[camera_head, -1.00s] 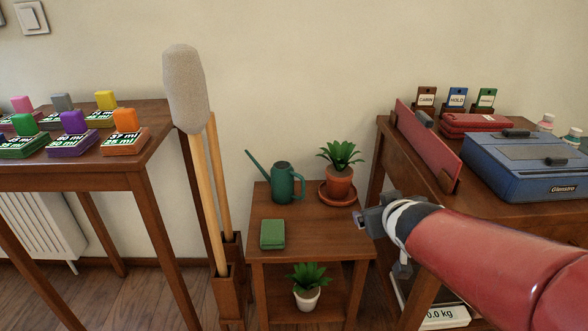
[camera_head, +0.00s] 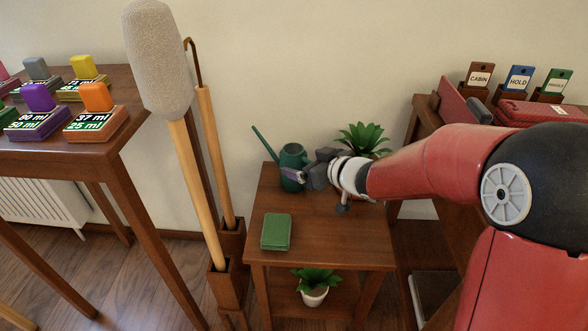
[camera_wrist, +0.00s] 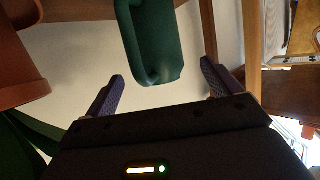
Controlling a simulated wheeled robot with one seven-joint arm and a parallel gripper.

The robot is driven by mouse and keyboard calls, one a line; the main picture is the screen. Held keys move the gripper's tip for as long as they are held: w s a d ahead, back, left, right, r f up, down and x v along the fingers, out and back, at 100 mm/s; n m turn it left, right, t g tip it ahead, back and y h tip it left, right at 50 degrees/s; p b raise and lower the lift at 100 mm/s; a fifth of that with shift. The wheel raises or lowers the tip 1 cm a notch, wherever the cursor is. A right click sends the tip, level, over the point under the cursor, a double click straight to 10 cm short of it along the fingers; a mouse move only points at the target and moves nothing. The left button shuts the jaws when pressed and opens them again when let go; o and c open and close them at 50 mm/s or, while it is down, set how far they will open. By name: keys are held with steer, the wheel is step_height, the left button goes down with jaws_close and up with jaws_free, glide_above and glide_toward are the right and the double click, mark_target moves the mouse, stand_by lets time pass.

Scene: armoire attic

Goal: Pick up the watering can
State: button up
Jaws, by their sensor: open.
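The watering can (camera_head: 291,156) is dark green with a thin spout pointing up and left. It stands upright at the back of a small wooden side table (camera_head: 335,228). My gripper (camera_head: 303,174) is at its right side in the head view, partly covering its handle side. In the wrist view, the can (camera_wrist: 155,40) shows at the top centre, and its lower part lies in the gap between the open fingers of my gripper (camera_wrist: 162,70). Neither finger clearly touches it, and whether the can is fully between them cannot be told.
A potted plant (camera_head: 362,138) stands just behind my gripper; its pot (camera_wrist: 18,60) shows close by in the wrist view. A green box (camera_head: 276,232) lies at the table's front. Another plant (camera_head: 315,280) sits on the lower shelf.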

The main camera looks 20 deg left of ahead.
mark_target(303, 160)
steer(key=x, duration=0.3)
steer(key=shift+w+a+f, duration=0.2)
steer(key=shift+w+f, duration=0.05)
steer(key=c, duration=1.1)
steer(key=shift+r, duration=0.2)
steer(key=shift+c, duration=0.8)
